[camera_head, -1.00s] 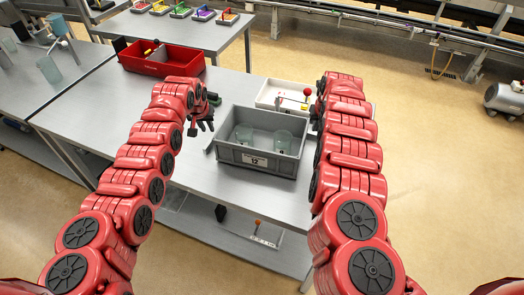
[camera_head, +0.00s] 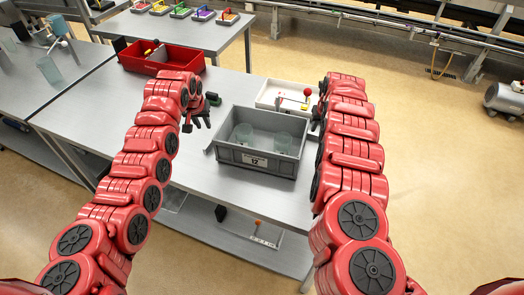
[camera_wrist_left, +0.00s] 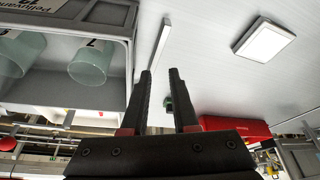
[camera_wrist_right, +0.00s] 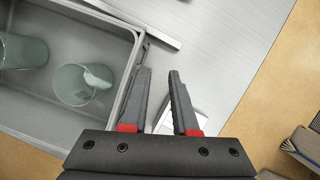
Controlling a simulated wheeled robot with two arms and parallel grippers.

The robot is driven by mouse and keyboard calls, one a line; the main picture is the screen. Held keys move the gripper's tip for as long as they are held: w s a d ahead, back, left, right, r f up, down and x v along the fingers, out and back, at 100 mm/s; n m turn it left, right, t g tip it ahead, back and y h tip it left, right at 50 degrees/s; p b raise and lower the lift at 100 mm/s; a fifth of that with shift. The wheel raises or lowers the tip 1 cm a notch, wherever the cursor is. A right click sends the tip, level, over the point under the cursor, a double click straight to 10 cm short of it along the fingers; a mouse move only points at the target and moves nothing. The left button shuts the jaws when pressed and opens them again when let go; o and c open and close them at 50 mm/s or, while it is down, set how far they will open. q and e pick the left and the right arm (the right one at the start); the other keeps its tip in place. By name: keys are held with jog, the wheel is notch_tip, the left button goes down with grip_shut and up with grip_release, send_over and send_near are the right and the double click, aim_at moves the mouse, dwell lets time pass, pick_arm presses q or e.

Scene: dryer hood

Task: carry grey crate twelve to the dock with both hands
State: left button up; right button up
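The grey crate (camera_head: 254,162), labelled 12, sits upright on the grey table with two translucent beakers (camera_head: 282,141) inside. It shows at the upper left of the left wrist view (camera_wrist_left: 120,97) and at the left of the right wrist view (camera_wrist_right: 80,18). My left gripper (camera_head: 203,121) is open and empty, a little left of the crate and apart from it. My right gripper (camera_wrist_right: 157,72) is open at the crate's right side, close to its rim. Whether it touches the rim I cannot tell. In the head view my right arm partly hides its fingers.
A red open box (camera_head: 150,66) stands at the table's back left. A white tray (camera_head: 274,91) with a red-knobbed item lies just behind the crate. Floor is open to the right, with a grey tank (camera_head: 505,97) beyond.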

pick_arm(q)
jog(key=v, duration=0.9)
pick_arm(e)
jog(key=v, duration=1.2)
pick_arm(q)
jog(key=shift+f, duration=0.1)
pick_arm(e)
jog(key=shift+s+f, duration=0.1)
